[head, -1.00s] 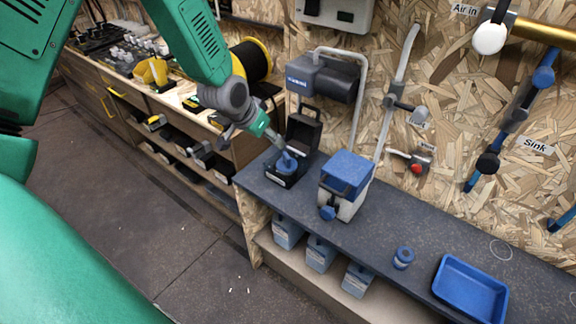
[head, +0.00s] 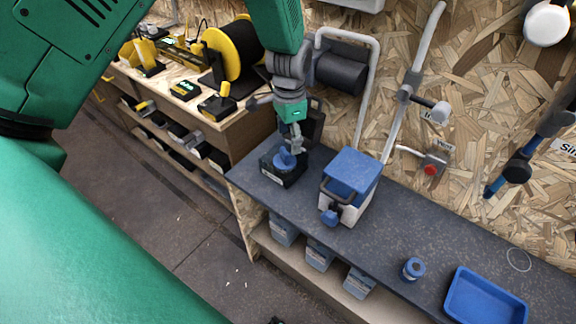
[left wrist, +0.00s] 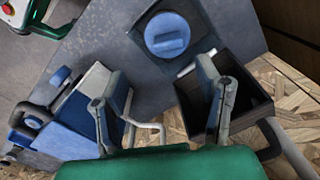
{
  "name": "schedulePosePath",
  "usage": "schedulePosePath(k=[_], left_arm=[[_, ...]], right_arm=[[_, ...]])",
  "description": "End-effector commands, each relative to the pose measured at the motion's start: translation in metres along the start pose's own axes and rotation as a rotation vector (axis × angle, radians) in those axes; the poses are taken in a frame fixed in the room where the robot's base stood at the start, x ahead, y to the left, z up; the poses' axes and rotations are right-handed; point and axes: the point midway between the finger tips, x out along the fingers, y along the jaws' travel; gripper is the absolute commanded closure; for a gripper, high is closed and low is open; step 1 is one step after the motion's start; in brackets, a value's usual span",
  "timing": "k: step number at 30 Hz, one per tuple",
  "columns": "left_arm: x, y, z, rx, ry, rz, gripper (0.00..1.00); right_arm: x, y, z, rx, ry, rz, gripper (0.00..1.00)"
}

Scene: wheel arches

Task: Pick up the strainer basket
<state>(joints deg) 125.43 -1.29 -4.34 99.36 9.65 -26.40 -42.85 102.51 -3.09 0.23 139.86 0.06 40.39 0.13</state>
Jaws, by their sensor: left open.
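A round blue part with a raised grip bar (head: 284,160) sits on a black square base at the left end of the bench. It also shows in the left wrist view (left wrist: 167,36). I cannot tell for sure whether this is the strainer basket; no mesh shows. My left gripper (head: 293,146) points down close above it. In the left wrist view the gripper's two fingers (left wrist: 163,75) are spread, with nothing between them. The blue part lies beyond the fingertips, apart from them. My right gripper is not in view.
A black open box (left wrist: 243,90) stands beside the base, close to one finger. A white and blue unit (head: 350,187) is to the right. A small blue cylinder (head: 413,268) and a blue tray (head: 484,298) are farther right. The bench between is clear.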

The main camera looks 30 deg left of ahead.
Motion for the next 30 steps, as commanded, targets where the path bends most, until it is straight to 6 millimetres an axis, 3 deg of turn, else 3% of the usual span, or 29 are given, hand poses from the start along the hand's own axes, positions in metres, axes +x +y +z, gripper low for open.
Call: schedulePosePath(k=[8, 16, 26, 30], left_arm=[[0.024, -0.003, 0.002, -0.002, 0.001, 0.001, 0.41], [0.062, -0.005, 0.001, -0.002, -0.001, -0.001, 0.41], [0.068, -0.007, 0.002, -0.001, 0.002, -0.001, 0.41], [0.069, -0.007, 0.003, -0.001, 0.002, 0.0, 0.91]], right_arm=[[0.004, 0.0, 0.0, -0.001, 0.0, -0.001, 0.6], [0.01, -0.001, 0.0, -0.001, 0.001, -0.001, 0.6], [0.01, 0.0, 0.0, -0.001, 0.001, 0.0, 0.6], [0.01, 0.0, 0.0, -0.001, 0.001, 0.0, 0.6]])
